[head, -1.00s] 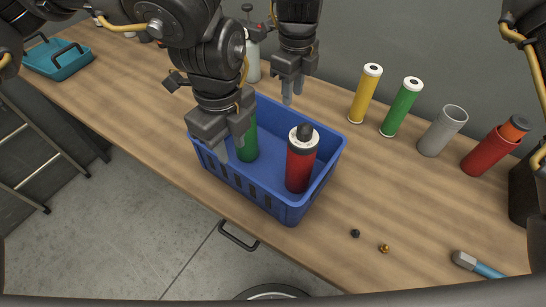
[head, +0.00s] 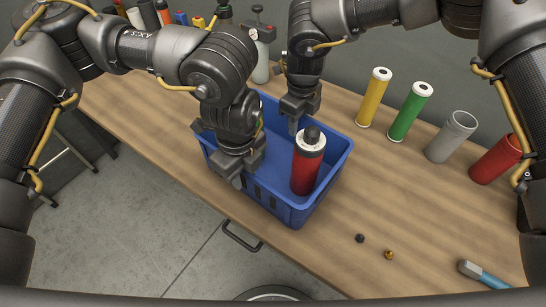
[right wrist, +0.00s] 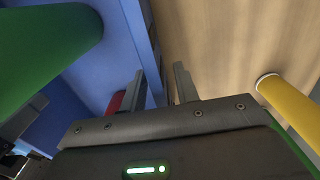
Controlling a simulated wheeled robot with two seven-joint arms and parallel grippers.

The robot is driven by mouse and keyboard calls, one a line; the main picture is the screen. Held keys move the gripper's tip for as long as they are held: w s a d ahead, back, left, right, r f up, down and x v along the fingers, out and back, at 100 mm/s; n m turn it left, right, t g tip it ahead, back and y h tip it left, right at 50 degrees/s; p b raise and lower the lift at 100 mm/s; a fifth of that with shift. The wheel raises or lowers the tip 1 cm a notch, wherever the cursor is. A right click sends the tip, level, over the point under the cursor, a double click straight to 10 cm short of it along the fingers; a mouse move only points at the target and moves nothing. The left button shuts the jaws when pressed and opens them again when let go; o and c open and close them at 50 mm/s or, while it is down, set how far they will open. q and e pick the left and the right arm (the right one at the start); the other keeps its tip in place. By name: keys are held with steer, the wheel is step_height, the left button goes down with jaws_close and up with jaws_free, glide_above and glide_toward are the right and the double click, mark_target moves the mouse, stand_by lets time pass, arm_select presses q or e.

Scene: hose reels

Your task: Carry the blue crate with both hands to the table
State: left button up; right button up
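The blue crate (head: 289,208) stands on the wooden table in the head view. A red cylinder with a black cap (head: 306,170) stands in it. A green cylinder (right wrist: 42,50) shows large in the right wrist view; my left arm hides it in the head view. My left gripper (head: 238,180) is low at the crate's near-left wall; its fingers are partly hidden, so I cannot tell its opening. My right gripper (head: 294,127) is at the far wall. In the right wrist view my right gripper (right wrist: 162,85) has its fingers apart, near the crate's rim (right wrist: 153,50).
A black piece (head: 360,238), a brass piece (head: 389,254) and a blue-handled tool (head: 482,273) lie in front. A gauge-topped bottle (head: 262,60) stands behind.

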arm_select(q)
steer(key=shift+f, duration=0.35)
arm_select(e)
steer(key=shift+f, duration=0.3)
arm_select(q)
jaws_close()
arm_select(e)
jaws_close()
arm_select(q)
steer(key=shift+r, duration=0.1)
arm_select(e)
steer(key=shift+w+r, duration=0.1)
stand_by(0.6)
